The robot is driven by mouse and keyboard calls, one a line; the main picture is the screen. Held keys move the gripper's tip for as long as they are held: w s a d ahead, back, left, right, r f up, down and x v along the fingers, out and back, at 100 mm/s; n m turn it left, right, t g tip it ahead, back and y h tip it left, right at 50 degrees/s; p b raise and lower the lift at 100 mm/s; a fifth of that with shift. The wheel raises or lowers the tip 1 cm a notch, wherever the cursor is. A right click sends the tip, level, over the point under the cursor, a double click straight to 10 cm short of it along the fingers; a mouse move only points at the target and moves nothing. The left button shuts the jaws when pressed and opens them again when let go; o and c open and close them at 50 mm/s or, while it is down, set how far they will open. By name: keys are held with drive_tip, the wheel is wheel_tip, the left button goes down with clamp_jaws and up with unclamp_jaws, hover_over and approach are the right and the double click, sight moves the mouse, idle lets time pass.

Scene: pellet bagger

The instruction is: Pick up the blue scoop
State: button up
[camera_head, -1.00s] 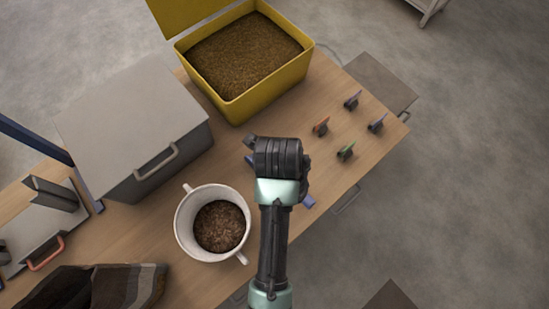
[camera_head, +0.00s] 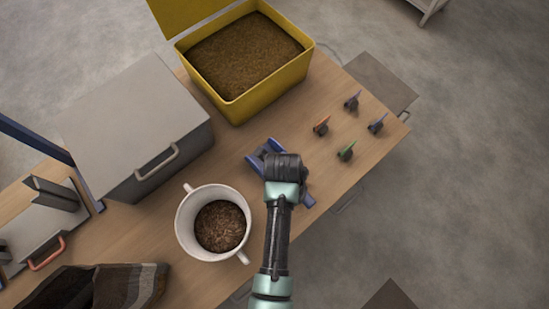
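The blue scoop (camera_head: 254,162) lies on the wooden bench, between the white pot and the small coloured clips. My gripper and wrist (camera_head: 284,168) are over its middle and cover part of it. The scoop's wide end shows to the upper left of my wrist and its handle end to the lower right. My fingers are hidden under the wrist, so I cannot tell whether they are open, shut or touching the scoop.
A white two-handled pot (camera_head: 184,222) holding brown pellets stands to the left. A yellow bin (camera_head: 268,98) of pellets and a grey box (camera_head: 130,125) stand behind. Several clips (camera_head: 346,151) stand to the right, near the bench edge. A striped dark item (camera_head: 130,285) lies at lower left.

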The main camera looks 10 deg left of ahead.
drive_tip(key=shift+c, duration=0.2)
clamp_jaws()
idle(0.3)
